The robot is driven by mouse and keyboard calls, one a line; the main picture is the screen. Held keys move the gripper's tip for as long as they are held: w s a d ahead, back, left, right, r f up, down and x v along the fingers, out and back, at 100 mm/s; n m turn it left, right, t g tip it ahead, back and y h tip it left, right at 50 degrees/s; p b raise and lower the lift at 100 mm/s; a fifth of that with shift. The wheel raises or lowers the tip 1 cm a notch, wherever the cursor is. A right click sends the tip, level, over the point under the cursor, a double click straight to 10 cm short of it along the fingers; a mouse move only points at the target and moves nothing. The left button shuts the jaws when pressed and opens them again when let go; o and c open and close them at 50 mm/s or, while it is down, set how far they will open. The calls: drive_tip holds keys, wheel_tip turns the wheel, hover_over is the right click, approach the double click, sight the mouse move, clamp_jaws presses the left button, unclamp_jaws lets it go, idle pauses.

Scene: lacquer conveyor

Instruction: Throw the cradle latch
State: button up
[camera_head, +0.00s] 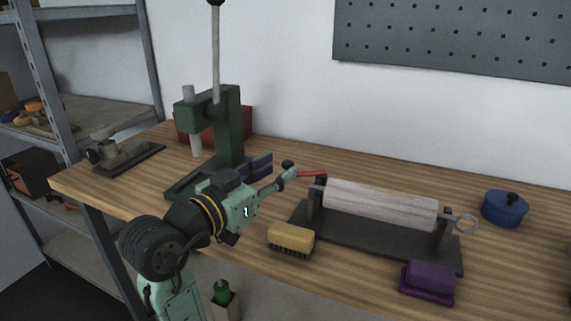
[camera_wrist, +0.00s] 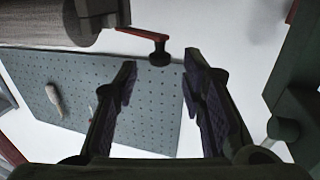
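The cradle (camera_head: 375,245) is a dark base with two uprights holding a pale grey log-like roller (camera_head: 380,204). A red latch lever (camera_head: 312,174) sticks out left from its left upright. In the wrist view the red lever (camera_wrist: 140,33) ends in a black knob (camera_wrist: 160,56). My gripper (camera_head: 284,177) is at the lever's left end. In the wrist view my gripper (camera_wrist: 160,66) is open, and the knob appears in the gap near the fingertips. I cannot tell whether a finger touches it. The roller's end (camera_wrist: 50,22) shows at upper left.
A green arbor press (camera_head: 232,130) stands left of my gripper, close behind my arm. A yellow brush (camera_head: 291,238) and a purple block (camera_head: 428,281) lie in front of the cradle. A blue lidded pot (camera_head: 504,209) stands at right. A pegboard (camera_head: 460,40) hangs behind.

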drive_tip(key=v, duration=0.7)
drive_tip(key=shift+s+a, duration=0.15)
drive_tip(key=shift+s, duration=0.15)
drive_tip(key=shift+c, duration=0.4)
